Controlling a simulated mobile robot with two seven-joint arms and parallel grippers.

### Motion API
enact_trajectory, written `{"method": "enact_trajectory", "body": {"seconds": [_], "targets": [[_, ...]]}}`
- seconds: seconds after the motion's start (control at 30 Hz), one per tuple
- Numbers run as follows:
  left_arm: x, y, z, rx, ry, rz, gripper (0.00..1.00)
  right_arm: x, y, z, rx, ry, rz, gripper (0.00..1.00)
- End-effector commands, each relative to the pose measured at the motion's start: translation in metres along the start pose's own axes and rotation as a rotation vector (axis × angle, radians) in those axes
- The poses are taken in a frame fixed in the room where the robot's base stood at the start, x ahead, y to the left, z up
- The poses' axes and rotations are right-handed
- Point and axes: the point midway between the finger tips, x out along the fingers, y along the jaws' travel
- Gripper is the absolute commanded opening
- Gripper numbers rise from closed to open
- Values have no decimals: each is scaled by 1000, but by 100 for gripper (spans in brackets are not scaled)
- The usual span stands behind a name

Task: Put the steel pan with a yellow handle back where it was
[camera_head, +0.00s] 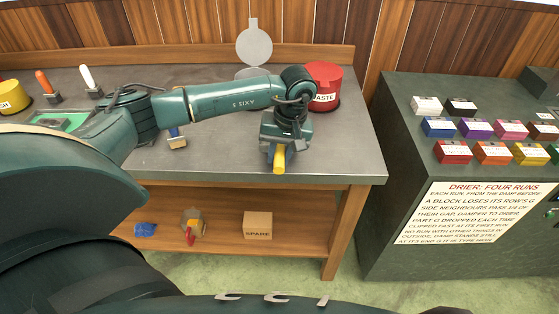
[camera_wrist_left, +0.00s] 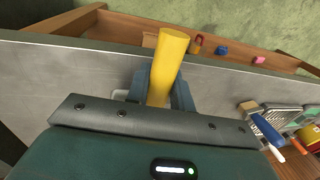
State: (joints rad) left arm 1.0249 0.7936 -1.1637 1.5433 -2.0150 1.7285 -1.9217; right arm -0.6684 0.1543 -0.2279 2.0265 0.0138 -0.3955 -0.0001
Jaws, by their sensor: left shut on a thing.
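My left gripper (camera_head: 278,150) is shut on the yellow handle (camera_head: 279,162) near the front edge of the grey bench top. The yellow handle also shows in the left wrist view (camera_wrist_left: 170,58), between the two fingers of the left gripper (camera_wrist_left: 160,88), and points out past the bench edge. The steel part of the pan is hidden by my gripper and wrist, so I cannot tell if it touches the bench. My right gripper is not in view.
The bench top (camera_head: 220,165) has a red WASTE bin (camera_head: 325,82) and a round grey lid (camera_head: 254,45) behind my arm. A small brush-like tool (camera_head: 177,140) stands left of the gripper. A SPARE box (camera_head: 258,225) sits on the shelf below. Coloured blocks (camera_head: 475,128) stand on the right cabinet.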

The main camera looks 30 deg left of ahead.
Motion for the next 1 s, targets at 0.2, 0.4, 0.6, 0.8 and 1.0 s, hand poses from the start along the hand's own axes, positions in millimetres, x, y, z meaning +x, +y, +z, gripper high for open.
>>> {"method": "enact_trajectory", "body": {"seconds": [0.2, 0.4, 0.6, 0.8, 1.0], "targets": [[28, 6, 2, 1, -3, -1, 0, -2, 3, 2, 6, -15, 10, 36], [32, 6, 0, 1, 1, 0, 0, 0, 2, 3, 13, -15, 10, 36], [37, 7, 1, 1, 1, 0, 0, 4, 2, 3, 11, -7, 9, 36], [35, 6, 1, 2, -1, -1, 39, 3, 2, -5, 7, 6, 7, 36], [35, 6, 1, 2, 0, -1, 45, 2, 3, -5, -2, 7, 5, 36]]}}
